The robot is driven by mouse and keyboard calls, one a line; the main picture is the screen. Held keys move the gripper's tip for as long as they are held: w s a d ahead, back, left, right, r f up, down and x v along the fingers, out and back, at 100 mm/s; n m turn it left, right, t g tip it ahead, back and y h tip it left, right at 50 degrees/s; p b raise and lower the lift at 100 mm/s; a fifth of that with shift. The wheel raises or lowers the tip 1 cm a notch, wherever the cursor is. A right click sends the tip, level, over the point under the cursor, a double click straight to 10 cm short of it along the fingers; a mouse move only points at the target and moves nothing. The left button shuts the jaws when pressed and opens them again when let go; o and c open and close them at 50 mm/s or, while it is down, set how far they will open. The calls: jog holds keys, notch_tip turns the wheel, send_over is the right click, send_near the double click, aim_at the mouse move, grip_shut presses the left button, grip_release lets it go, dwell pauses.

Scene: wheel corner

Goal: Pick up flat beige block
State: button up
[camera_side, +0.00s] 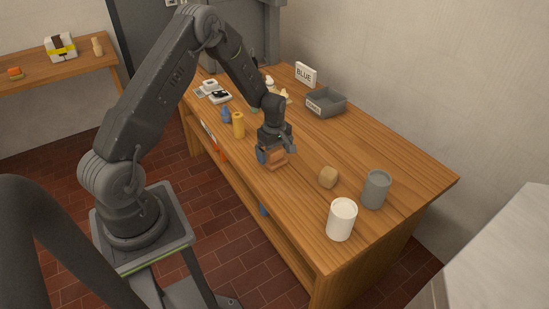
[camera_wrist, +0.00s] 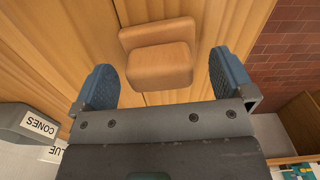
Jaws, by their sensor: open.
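A flat, tan to orange-beige block (camera_side: 279,159) lies on the wooden table below my gripper (camera_side: 271,151); its upper side is partly hidden by the fingers in the side view. In the wrist view the block (camera_wrist: 160,62) shows a stepped shape, a thinner back part behind a rounded front part. It lies between and a little beyond the two blue fingertips. My gripper is open, with a clear gap between each finger and the block. I cannot tell the height of the fingertips above the table.
A beige cube-like block (camera_side: 328,177), a white cup (camera_side: 341,219) and a grey cup (camera_side: 375,190) stand towards the table's near right end. A grey labelled bin (camera_side: 327,103) and a BLUE sign (camera_side: 305,74) stand behind.

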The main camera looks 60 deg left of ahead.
notch_tip(320, 180, down, 2)
jog(key=shift+f, duration=0.1)
jog(key=c, duration=0.9)
